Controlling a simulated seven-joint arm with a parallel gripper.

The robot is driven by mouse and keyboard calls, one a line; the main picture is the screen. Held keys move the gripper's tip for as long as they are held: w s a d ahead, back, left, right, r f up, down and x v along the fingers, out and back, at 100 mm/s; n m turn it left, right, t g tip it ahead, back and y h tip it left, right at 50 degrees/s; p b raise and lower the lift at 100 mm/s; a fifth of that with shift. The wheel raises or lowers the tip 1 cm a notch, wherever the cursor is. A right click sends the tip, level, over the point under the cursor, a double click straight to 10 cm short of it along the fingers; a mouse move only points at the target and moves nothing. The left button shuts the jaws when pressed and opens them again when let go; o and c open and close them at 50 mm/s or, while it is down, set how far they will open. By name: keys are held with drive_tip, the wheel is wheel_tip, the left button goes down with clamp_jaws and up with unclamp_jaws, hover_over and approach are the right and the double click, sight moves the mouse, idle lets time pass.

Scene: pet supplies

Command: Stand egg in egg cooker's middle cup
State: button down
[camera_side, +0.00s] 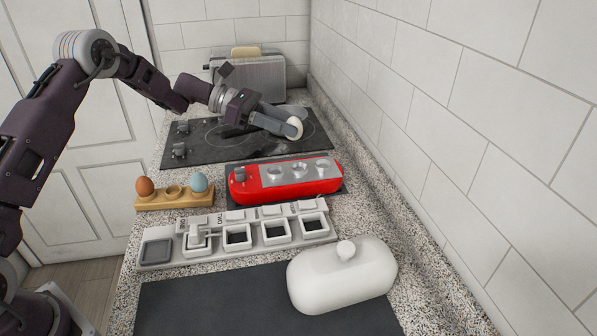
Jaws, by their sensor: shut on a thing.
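A cream egg (293,128) is held between the fingertips of my gripper (284,124), which is shut on it. The gripper reaches in from the left and holds the egg above the right part of the black hob. The red egg cooker (256,195) stands in front of the hob, nearer the camera, with a silver top plate. Its middle cup (299,170) is one of three round cups in a row and looks empty. The egg is apart from the cooker, behind it and above.
A wooden egg rack (175,205) holds a brown egg (145,187) and a blue egg (200,182). A grey tray of several square compartments (238,237), a white lidded dish (342,277) and a toaster (248,77) stand around. The tiled wall (450,130) bounds the right.

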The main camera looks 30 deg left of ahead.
sight(286, 178)
drive_tip(key=shift+w+d+f, duration=0.25)
drive_tip(key=shift+w+d, duration=0.25)
drive_tip(key=shift+w, duration=0.05)
wheel_tip(286, 178, down, 9)
drive_tip(key=shift+r, duration=0.2)
drive_tip(key=c, duration=0.9)
unclamp_jaws()
drive_tip(key=shift+a, duration=0.15)
